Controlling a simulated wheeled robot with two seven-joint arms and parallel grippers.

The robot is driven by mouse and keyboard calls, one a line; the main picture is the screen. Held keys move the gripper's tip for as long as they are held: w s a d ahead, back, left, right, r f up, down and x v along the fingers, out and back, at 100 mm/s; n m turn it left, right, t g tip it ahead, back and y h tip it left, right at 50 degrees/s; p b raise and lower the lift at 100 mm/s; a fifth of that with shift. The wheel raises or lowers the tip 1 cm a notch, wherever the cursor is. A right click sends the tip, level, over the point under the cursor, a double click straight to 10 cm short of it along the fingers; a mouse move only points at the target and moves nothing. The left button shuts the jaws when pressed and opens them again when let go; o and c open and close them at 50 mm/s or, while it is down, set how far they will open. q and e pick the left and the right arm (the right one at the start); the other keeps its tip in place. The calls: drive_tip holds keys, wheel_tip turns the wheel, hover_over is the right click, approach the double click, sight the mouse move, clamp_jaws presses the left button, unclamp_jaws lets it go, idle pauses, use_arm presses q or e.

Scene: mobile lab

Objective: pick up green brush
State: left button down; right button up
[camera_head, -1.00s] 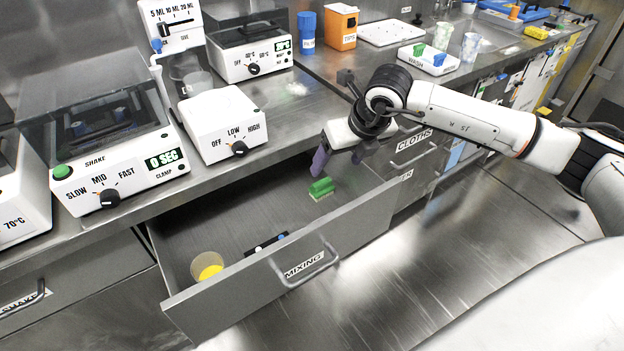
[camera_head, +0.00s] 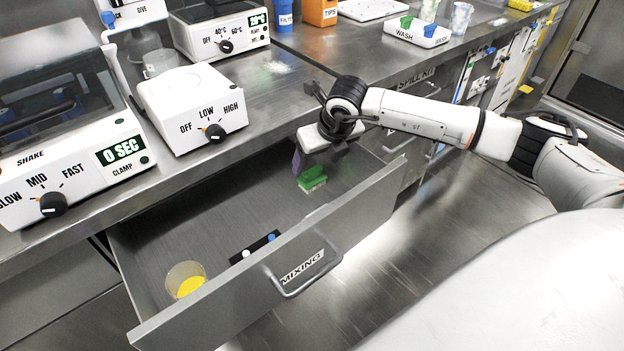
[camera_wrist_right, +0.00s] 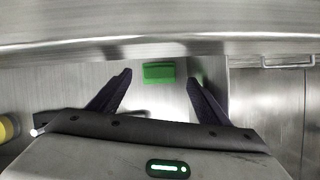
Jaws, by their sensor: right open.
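The green brush (camera_head: 312,178) has a green top and pale bristles underneath. It lies in the right part of the open drawer labelled MIXING (camera_head: 222,300). My right gripper (camera_head: 312,165) is above the drawer, close to the brush; its dark purple fingers are partly hidden by the wrist in the head view. In the right wrist view the gripper (camera_wrist_right: 160,76) is open, and the brush (camera_wrist_right: 158,73) shows between and slightly beyond its fingertips, with nothing held. My left gripper is not in view.
The drawer also holds a cup with yellow contents (camera_head: 186,280) and a dark strip with small knobs (camera_head: 254,247). The drawer's front wall and the counter edge (camera_head: 180,178) bound the space. A low white device (camera_head: 193,108) and shaker (camera_head: 70,140) stand on the counter.

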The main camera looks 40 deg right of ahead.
sight(312, 170)
drive_tip(key=x, duration=0.4)
drive_tip(key=shift+w+f+b, duration=0.1)
drive_tip(key=shift+f+b, duration=0.05)
drive_tip(key=shift+b, duration=0.15)
drive_tip(key=c, duration=1.2)
drive_tip(key=shift+o, duration=0.2)
drive_tip(key=r, duration=0.5)
drive_tip(key=r+p, duration=0.1)
drive_tip(key=r, duration=0.1)
drive_tip(key=shift+a+r, duration=0.15)
drive_tip(key=shift+a, duration=0.1)
drive_tip(key=s+a, duration=0.3)
drive_tip(key=a, duration=0.5)
drive_tip(key=s+a, duration=0.4)
drive_tip(key=a, duration=0.4)
drive_tip(key=shift+s, duration=0.3)
